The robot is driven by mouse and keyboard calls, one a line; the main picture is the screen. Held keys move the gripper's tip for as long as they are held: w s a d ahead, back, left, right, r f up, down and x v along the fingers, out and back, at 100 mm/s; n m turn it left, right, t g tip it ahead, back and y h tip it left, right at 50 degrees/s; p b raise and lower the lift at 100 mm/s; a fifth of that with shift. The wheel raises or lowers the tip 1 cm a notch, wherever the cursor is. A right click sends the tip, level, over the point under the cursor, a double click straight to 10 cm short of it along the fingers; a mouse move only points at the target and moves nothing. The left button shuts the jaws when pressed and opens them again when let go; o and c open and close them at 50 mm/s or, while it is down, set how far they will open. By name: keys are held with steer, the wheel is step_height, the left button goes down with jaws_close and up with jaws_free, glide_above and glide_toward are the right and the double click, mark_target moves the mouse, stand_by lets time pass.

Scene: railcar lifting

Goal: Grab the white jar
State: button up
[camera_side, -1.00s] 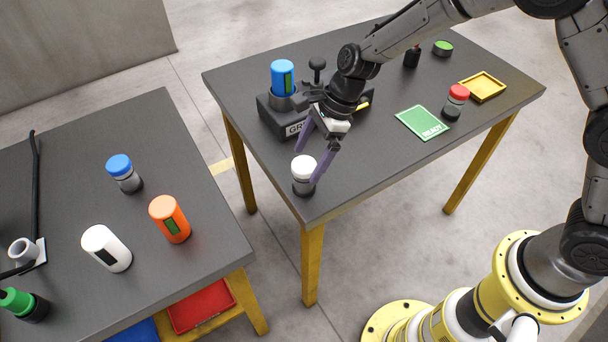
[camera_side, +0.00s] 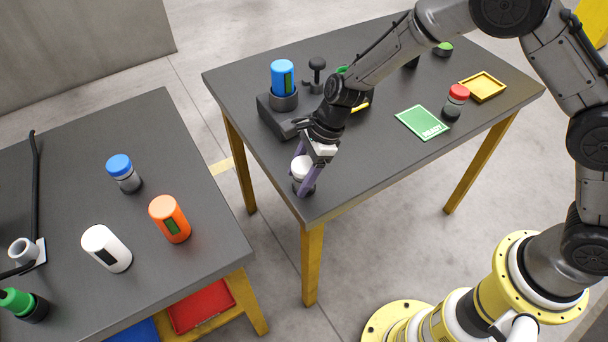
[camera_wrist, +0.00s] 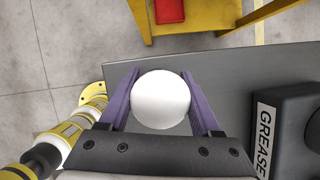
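The white-lidded jar (camera_side: 302,165) stands upright near the front corner of the right-hand table, its body dark below the lid and partly hidden by my fingers. In the wrist view its round white lid (camera_wrist: 160,98) sits between my two purple fingers. My gripper (camera_side: 302,187) points down over the jar, with one finger on either side of it. The gripper (camera_wrist: 160,74) looks open around the jar, with the fingers very close to the lid's sides; firm contact is not visible.
A grey grease station (camera_side: 275,119) holding a blue canister (camera_side: 283,76) stands close behind the jar. The left table (camera_side: 65,150) holds a white canister (camera_side: 106,248) and other containers.

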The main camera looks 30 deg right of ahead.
steer(key=c, duration=0.7)
steer(key=shift+c, duration=0.6)
steer(key=shift+r, duration=0.1)
